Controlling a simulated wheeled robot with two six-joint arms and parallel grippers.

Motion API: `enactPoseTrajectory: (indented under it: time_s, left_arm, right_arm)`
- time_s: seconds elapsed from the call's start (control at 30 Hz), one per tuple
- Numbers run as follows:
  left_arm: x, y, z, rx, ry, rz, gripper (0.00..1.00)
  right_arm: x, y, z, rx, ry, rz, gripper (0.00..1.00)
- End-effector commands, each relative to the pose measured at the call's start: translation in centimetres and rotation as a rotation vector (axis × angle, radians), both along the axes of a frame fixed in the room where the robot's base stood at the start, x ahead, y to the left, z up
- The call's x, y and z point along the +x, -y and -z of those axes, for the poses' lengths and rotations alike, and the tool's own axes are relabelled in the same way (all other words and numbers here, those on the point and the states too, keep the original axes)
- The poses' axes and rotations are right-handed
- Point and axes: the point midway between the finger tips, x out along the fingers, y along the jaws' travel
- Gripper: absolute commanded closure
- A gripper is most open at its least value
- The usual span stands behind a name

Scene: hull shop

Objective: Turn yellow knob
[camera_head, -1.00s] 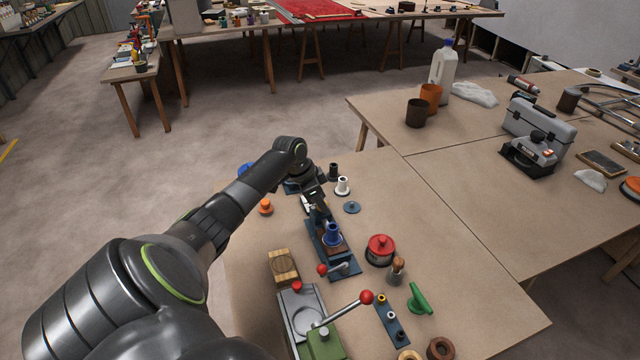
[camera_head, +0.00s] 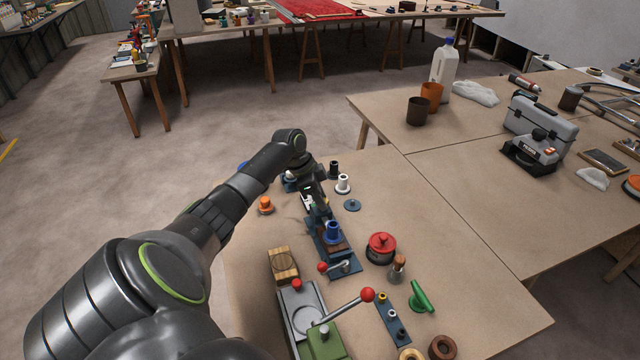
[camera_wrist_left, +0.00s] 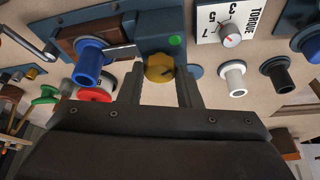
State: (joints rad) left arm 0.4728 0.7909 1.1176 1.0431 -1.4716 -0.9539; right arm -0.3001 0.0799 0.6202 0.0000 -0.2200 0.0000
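The yellow knob (camera_wrist_left: 160,68) shows in the left wrist view, on a dark blue plate (camera_wrist_left: 163,32) with a green dot beside it. My left gripper (camera_wrist_left: 160,80) is open, with one finger on each side of the knob. I cannot tell whether the fingers touch it. In the head view my left gripper (camera_head: 312,203) points down at the blue fixture, and the yellow knob is hidden behind it. My right gripper is not in view.
A blue cylinder (camera_head: 333,232) stands on the same fixture. A white peg (camera_head: 343,184), a red-lidded pot (camera_head: 381,248) and an orange knob (camera_head: 265,205) are close by. A torque dial (camera_wrist_left: 230,38) lies beside the knob.

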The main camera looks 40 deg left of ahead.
Motion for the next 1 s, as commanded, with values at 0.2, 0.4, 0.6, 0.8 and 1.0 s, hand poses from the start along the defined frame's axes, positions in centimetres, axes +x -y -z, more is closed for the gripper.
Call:
enactPoseTrajectory:
  time_s: [0.2,0.4,0.6,0.8,1.0]
  left_arm:
    - [0.0,0.0,0.0,0.001,0.001,0.000,0.49]
    - [0.0,0.0,0.0,0.001,0.001,0.000,0.49]
    - [-0.4,-0.6,-1.5,0.003,0.003,-0.002,0.49]
    - [-1.7,-1.8,-5.6,0.006,0.003,0.000,0.49]
    - [-3.1,-3.1,-10.2,0.007,0.004,-0.001,0.49]
  right_arm:
    - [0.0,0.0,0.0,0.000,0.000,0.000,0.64]
    - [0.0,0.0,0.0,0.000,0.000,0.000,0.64]
    - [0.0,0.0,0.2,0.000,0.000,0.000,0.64]
    - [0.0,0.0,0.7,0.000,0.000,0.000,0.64]
    - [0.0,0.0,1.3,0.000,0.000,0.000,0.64]
